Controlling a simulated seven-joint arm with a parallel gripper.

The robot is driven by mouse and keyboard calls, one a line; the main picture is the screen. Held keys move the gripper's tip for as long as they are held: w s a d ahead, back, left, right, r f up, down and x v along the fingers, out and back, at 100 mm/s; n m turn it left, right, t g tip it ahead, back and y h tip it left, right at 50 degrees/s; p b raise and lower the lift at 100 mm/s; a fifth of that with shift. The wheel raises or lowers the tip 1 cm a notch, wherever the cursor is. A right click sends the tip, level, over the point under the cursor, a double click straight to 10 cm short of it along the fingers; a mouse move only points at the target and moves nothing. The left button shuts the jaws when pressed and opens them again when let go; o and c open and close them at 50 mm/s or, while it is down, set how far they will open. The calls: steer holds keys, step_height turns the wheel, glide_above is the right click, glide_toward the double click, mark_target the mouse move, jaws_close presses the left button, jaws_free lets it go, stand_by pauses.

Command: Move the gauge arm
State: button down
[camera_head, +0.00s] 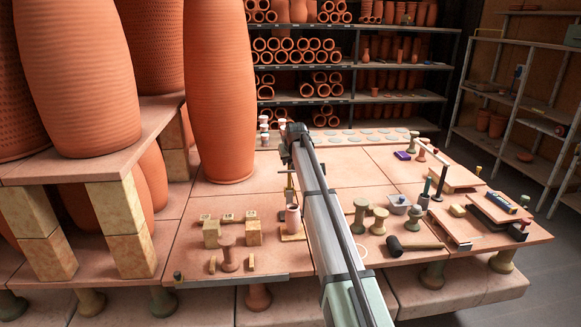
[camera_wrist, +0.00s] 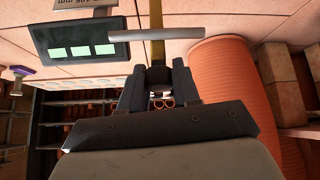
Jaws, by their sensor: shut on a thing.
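My gripper (camera_wrist: 158,72) is shut at the near end of a narrow brass-coloured upright (camera_wrist: 157,48) in the wrist view. A pale grey bar (camera_wrist: 178,34) crosses that upright just beyond my fingertips; it looks like the gauge arm. The exact grip point is hidden between the fingers. In the head view my gripper (camera_head: 291,150) is above the gauge post (camera_head: 290,182), and my own arm covers part of this area. A small clay cup (camera_head: 293,218) stands on a yellowish base (camera_head: 293,237) beneath the post.
A tall terracotta vessel (camera_head: 219,95) stands close left of my gripper; it also shows in the wrist view (camera_wrist: 230,85). A dark panel with pale green rectangles (camera_wrist: 70,40) lies left of the bar. Spools, a mallet (camera_head: 395,246) and trays crowd the right.

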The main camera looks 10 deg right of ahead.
steer(key=shift+w+f+g, duration=0.1)
steer(key=shift+w+g, duration=0.3)
steer(key=shift+w, duration=1.55)
steer(key=c, duration=1)
jaws_free()
steer(key=shift+w+f, duration=0.1)
steer(key=shift+w, duration=0.05)
steer(key=shift+c, duration=0.2)
steer(key=shift+o, duration=1.1)
steer(key=shift+s, duration=0.25)
steer(key=v, duration=1.3)
steer(key=shift+r, duration=0.4)
